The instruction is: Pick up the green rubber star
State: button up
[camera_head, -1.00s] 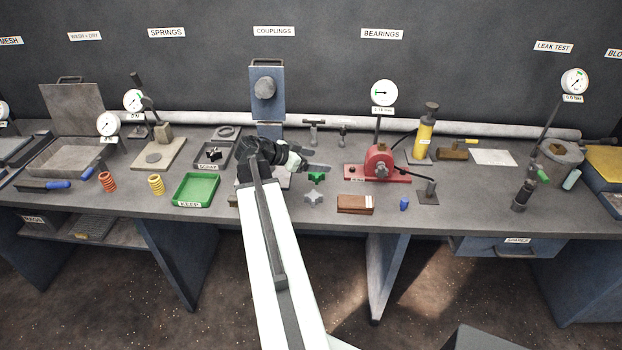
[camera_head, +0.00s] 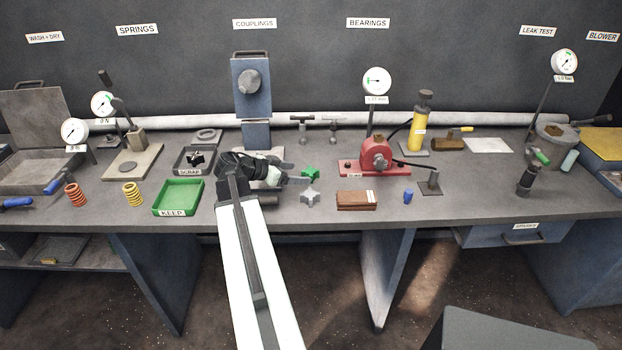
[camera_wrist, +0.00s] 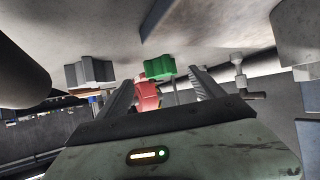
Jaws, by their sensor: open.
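The green rubber star (camera_head: 310,173) lies on the bench, just behind a grey star (camera_head: 310,197). My gripper (camera_head: 298,173) is open and points right, with its fingertips just left of the green star. In the wrist view the green star (camera_wrist: 160,67) shows ahead, between and beyond the two fingers of my gripper (camera_wrist: 161,82). The grey star (camera_wrist: 90,72) is to the left there, outside the fingers. Nothing is held. Whether a finger touches the green star cannot be told.
A red press (camera_head: 376,158) stands right of the star, and a brown block (camera_head: 356,201) lies in front right. The green KEEP tray (camera_head: 178,197) and the dark SCRAP tray (camera_head: 191,172) are left of my arm. A blue column machine (camera_head: 252,100) stands behind my gripper.

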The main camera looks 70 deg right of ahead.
aim_at(307, 172)
jog(key=b+x, duration=0.2)
jog(key=x, duration=0.3)
jog(key=shift+d, duration=0.25)
jog(key=shift+s+d+r, duration=0.1)
jog(key=shift+s+d, duration=0.05)
jog(key=shift+s, duration=0.05)
jog(key=shift+r, duration=0.1)
jog(key=c, duration=1.4)
notch_tip(307, 172, up, 10)
jog(key=p, duration=1)
